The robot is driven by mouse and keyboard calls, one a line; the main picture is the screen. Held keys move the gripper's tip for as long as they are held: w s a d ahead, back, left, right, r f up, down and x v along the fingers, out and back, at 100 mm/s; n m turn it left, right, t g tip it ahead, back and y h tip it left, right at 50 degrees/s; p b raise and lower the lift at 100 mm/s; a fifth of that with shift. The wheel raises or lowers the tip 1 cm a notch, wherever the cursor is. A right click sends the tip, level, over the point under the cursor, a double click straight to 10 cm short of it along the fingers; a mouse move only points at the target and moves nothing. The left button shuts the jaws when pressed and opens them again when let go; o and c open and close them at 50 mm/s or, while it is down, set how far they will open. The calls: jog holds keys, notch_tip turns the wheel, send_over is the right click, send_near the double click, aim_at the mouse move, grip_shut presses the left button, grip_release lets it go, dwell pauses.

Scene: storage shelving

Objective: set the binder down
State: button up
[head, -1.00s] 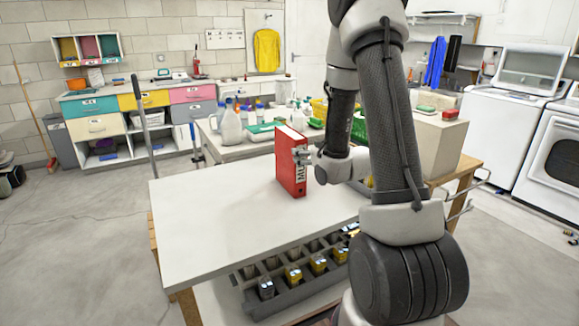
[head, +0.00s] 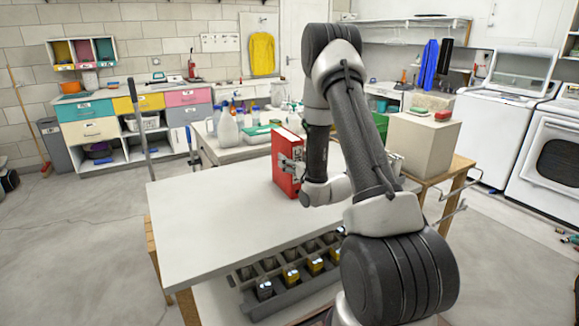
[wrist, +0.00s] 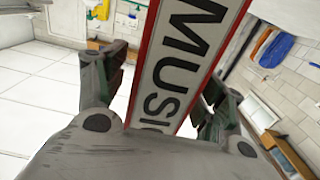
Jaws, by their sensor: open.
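The red binder (head: 282,147) stands upright on the white-topped table (head: 215,215), near its far edge. In the wrist view its spine (wrist: 185,60) carries a white label that reads "MUSI", with the rest cut off. My gripper (head: 294,167) is at the binder's spine side, at about mid height. In the wrist view my gripper (wrist: 165,80) is open, with one finger on each side of the binder. A gap shows beside the left finger; contact at the right finger is hard to tell.
A grey tray (head: 252,304) with several compartments lies on the shelf below the tabletop. A counter with bottles, including a white jug (head: 228,131), stands behind. A beige box (head: 425,142) is to the right. The table's left part is clear.

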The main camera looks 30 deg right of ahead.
jog(key=shift+w, duration=0.25)
grip_shut()
